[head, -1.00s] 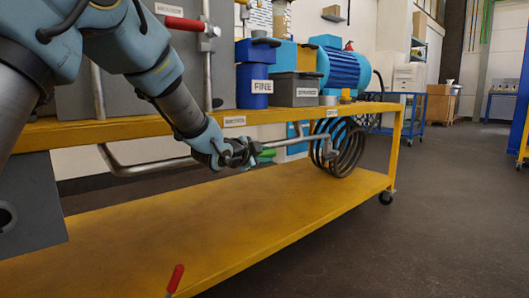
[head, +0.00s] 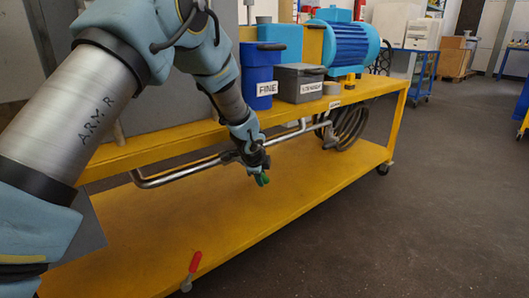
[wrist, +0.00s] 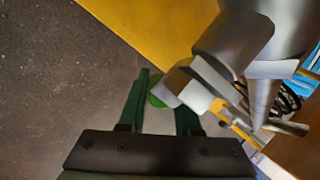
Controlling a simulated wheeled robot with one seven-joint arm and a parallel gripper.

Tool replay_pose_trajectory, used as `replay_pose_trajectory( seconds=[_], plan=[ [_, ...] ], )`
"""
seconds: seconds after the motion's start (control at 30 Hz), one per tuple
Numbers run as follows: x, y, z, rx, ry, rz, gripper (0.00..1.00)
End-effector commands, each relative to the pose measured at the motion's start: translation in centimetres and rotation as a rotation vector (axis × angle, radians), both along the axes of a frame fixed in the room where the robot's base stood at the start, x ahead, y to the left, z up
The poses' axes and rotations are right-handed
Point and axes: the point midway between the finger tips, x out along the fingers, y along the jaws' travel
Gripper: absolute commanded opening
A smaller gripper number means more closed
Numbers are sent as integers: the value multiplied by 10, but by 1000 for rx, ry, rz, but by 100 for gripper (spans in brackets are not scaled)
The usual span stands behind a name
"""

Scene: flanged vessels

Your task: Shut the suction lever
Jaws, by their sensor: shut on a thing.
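The suction lever shows as a green handle end (wrist: 157,92) between the two dark green fingers of my gripper (wrist: 160,108) in the wrist view. In the head view my gripper (head: 262,180) is at the steel pipe (head: 178,174) under the bench top, pointing down and toward the front. My gripper is shut on the green handle. Most of the handle is hidden by the fingers, so its exact angle is unclear. A grey metal valve body (wrist: 235,45) sits beside the fingers in the wrist view.
A blue FINE bin (head: 262,75), a grey box (head: 300,84) and a blue motor (head: 348,45) stand on top. A coiled hose (head: 350,125) hangs at right. The floor at right is free.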

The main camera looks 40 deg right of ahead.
Motion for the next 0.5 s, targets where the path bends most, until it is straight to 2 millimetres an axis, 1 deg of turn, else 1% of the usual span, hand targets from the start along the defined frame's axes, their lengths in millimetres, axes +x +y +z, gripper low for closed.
replay_pose_trajectory(
  seconds=[0.03, 0.3, 0.5],
  plan=[
    [0, 3, 8, 46, -1, 1, 0],
    [1, 19, -6, 254, -12, 1, 0],
    [2, 29, -12, 364, -19, 1, 0]
  ],
)
